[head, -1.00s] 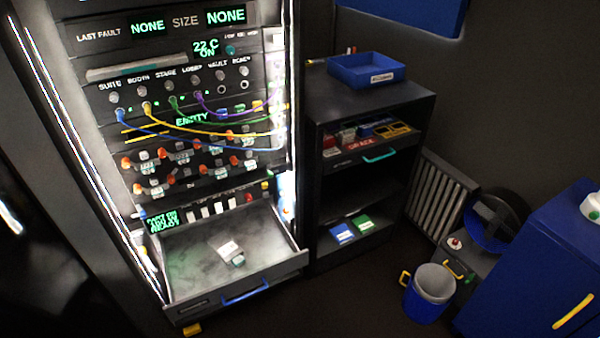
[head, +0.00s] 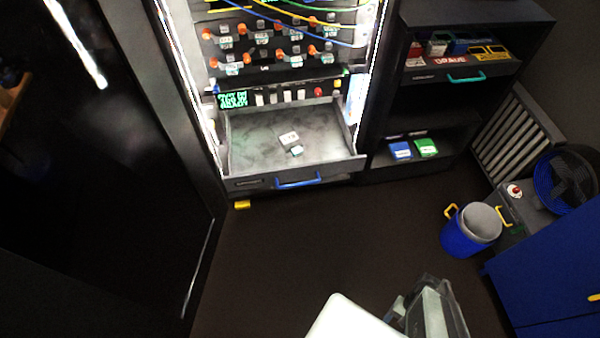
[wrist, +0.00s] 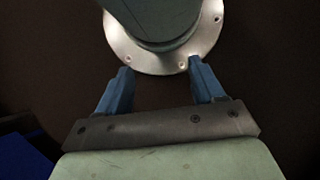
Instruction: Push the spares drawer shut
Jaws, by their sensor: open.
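A grey drawer (head: 240,183) with a blue handle (head: 298,180) stands pulled out at the bottom of the lit rack. A small white labelled item (head: 289,138) and a smaller piece lie inside it. Its front label is too small to read. A second drawer or tray with a teal handle (head: 466,77) is in the dark cabinet to the right, with coloured boxes on it. I cannot tell from labels which is the spares drawer. In the wrist view, my gripper (wrist: 160,68) is open, with two blue fingers apart and nothing between them. It is away from both drawers.
Dark floor (head: 290,250) in front of the rack is clear. A yellow block (head: 242,205) lies below the drawer's left corner. A blue bin (head: 470,232), a fan (head: 567,180) and a blue cabinet (head: 550,260) stand at the right. My pale arm parts show at the bottom.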

